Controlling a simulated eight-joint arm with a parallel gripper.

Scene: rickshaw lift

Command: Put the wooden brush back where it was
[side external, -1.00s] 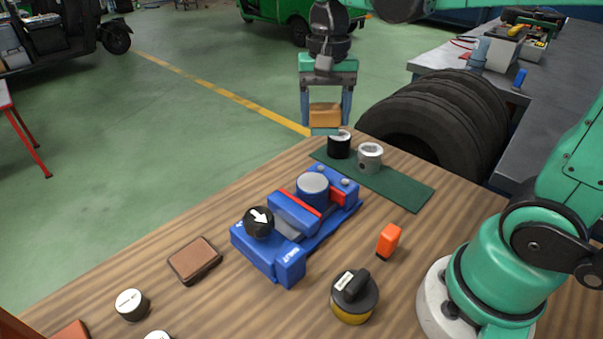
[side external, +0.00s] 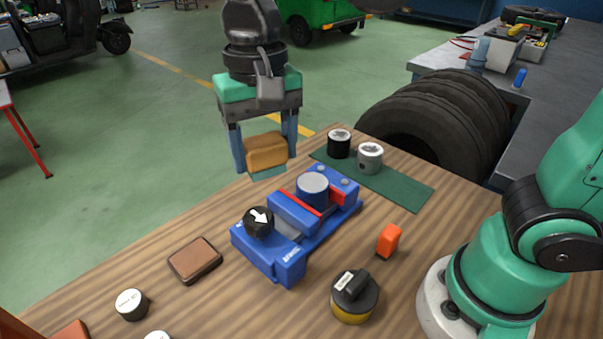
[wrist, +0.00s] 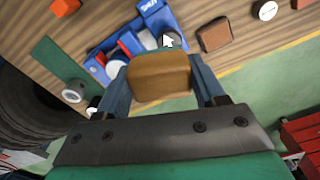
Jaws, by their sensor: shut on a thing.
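My gripper (side external: 265,155) is shut on the wooden brush (side external: 267,149), a tan block with a teal-grey underside. It holds the brush in the air beyond the table's far left edge, behind the blue vise. In the wrist view the brush (wrist: 160,77) sits between the two fingers and hides part of what lies behind it. The brush looks about level. Where the brush stood before is not shown by any mark that I can tell.
A blue vise (side external: 288,218) fills the table's middle. Near it are a brown block (side external: 195,259), a black-and-yellow knob (side external: 354,297), an orange piece (side external: 389,240) and a green mat (side external: 400,190) with two cylinders.

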